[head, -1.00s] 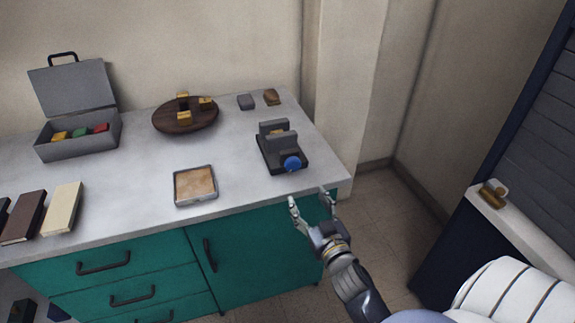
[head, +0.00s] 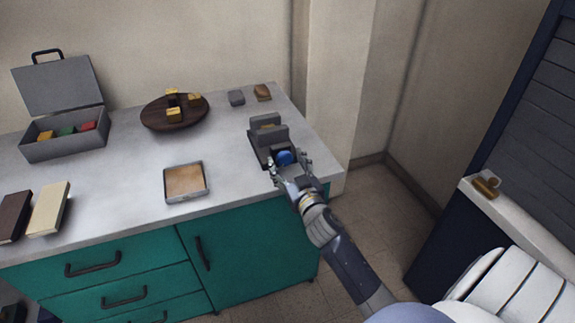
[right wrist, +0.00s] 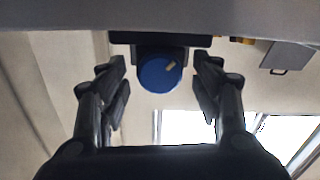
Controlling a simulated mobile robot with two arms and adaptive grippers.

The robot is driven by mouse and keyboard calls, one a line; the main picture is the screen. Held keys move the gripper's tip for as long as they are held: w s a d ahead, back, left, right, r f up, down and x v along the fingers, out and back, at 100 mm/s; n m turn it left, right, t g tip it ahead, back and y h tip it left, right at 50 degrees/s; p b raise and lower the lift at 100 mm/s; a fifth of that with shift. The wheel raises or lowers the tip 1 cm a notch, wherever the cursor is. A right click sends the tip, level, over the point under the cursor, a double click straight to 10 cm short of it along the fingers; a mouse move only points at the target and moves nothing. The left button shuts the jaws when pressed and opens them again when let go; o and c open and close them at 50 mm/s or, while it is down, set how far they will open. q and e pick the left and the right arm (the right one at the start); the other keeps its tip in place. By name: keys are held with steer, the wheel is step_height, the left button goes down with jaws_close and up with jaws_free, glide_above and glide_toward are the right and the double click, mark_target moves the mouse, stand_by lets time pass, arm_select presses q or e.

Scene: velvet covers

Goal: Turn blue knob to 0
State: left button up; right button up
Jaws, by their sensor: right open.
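The blue knob (head: 285,157) sits on the front of a dark grey device (head: 268,135) near the right end of the counter. My right gripper (head: 291,168) is open, with its fingers on either side of the knob. In the right wrist view the knob (right wrist: 160,73) lies between the open fingers (right wrist: 160,88), with a gap on both sides. A yellow mark on the knob's face points to the upper right in that view. No numbers are readable. My left gripper is not in view.
A brass clip (head: 486,187) lies on a ledge at right.

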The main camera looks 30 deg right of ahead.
steer(key=c, duration=1.1)
steer(key=shift+n, duration=0.3)
steer(key=n, duration=0.3)
steer(key=shift+n+p, duration=0.4)
steer(key=n, duration=1)
steer(key=shift+n+p, duration=0.35)
steer(key=shift+n, duration=0.05)
steer(key=n, duration=0.5)
steer(key=shift+f+n, duration=0.1)
steer(key=shift+n, duration=0.2)
